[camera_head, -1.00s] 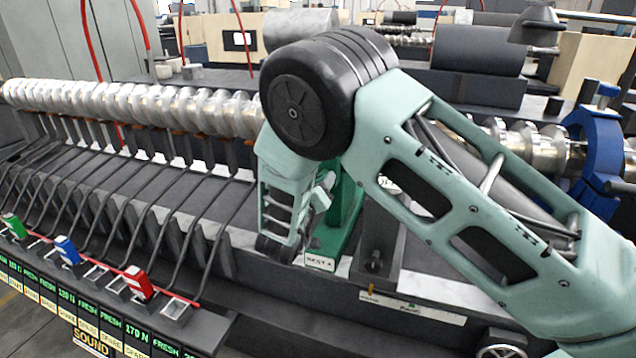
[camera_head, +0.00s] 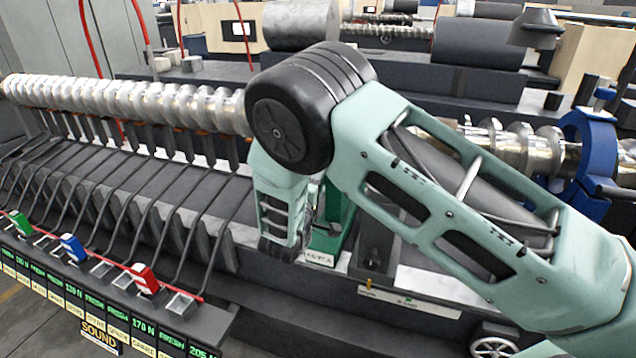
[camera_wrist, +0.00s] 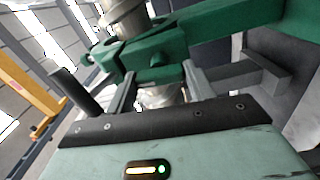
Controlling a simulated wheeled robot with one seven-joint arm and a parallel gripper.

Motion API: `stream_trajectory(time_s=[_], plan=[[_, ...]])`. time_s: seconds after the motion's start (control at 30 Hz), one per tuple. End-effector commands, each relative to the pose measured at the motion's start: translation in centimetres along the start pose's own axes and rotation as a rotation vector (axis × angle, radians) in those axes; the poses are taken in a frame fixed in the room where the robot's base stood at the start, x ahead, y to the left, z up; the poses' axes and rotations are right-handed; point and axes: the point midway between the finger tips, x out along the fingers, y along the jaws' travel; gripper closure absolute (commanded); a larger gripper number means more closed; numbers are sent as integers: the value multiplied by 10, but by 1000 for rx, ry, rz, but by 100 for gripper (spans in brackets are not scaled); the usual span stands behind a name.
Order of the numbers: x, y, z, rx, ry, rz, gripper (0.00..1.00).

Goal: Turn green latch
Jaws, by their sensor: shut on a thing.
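The green latch (camera_wrist: 158,72) shows in the wrist view as a green arm with a small knob, in front of a metal cylinder. My gripper (camera_wrist: 160,88) has one grey finger on each side of it and is shut on it. In the head view the green stand (camera_head: 346,228) with a white label stands behind my wrist. My gripper (camera_head: 326,229) is at its left side there, and my wrist and arm hide most of the latch and the contact.
A long ribbed metal barrel (camera_head: 130,98) runs to the left above slanted dark covers. A blue clamp (camera_head: 590,160) encircles the barrel at the right. Red, blue and green sliders stand at the front left, the red slider (camera_head: 146,280) nearest. A hand wheel (camera_head: 494,346) is low at the right.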

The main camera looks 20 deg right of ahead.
Motion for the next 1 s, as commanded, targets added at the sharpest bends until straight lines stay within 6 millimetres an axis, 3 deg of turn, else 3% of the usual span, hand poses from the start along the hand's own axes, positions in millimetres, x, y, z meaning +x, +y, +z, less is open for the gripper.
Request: stream_trajectory(time_s=[0.3,0.77,0.8,0.87,1.0], plan=[[-1,0,-1,-96,3,-1,70],[-1,0,-2,-111,4,-1,70],[-1,0,-2,-111,4,-1,45],[-1,0,-1,-111,4,-1,28],[-1,0,-1,-110,3,-1,25]])
